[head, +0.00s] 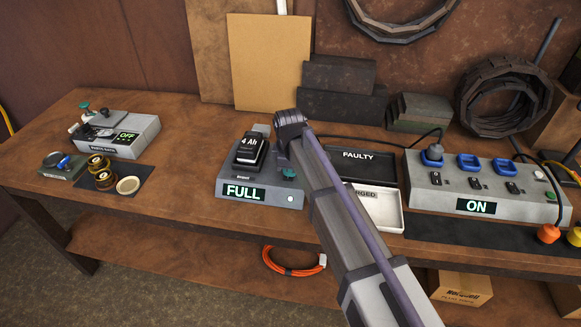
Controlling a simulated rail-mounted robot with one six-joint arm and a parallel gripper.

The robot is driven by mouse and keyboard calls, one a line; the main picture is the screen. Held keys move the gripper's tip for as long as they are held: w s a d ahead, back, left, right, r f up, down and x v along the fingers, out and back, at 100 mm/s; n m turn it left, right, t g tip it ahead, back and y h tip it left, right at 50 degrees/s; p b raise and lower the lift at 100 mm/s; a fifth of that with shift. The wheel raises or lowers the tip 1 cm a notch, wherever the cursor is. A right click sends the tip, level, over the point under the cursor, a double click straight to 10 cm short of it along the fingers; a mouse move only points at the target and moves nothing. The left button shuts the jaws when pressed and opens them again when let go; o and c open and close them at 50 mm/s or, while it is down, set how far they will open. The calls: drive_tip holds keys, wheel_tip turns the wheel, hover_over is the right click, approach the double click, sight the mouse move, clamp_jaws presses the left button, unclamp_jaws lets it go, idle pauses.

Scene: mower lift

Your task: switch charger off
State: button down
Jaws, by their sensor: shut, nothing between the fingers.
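The charger (259,207) is a grey box near the middle of the bench. Its display reads FULL in green, and a small light glows beside it. A black battery (250,150) marked 4 Ah sits upright on it. A green knob (289,174) is at the charger's right side. My gripper (283,151) is shut and empty at the arm's far end, close above the green knob; its fingertips are mostly hidden and I cannot tell whether they touch anything. A grey power strip (540,209) at the right reads ON, with blue sockets and black switches; a plug sits in its left socket.
A black FAULTY tray (386,172) and a white tray (391,222) lie right of the charger, partly behind my arm. A grey device (143,142) reading OFF stands at the left. Boards and dark blocks line the back.

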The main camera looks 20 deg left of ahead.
sight(289, 179)
wheel_tip(289, 179, up, 14)
drive_tip(key=s+p, duration=0.1)
drive_tip(key=p, duration=1.3)
drive_tip(key=shift+s+d, duration=0.15)
drive_tip(key=shift+s, duration=0.15)
drive_tip(key=shift+w+a+t, duration=0.25)
drive_tip(key=shift+w+t, duration=0.05)
drive_tip(key=shift+w, duration=0.35)
drive_tip(key=f+b, duration=0.4)
drive_tip(key=w+f+b, duration=0.1)
drive_tip(key=f+b, duration=0.9)
drive_tip(key=shift+w+a, duration=0.2)
drive_tip(key=shift+w, duration=0.15)
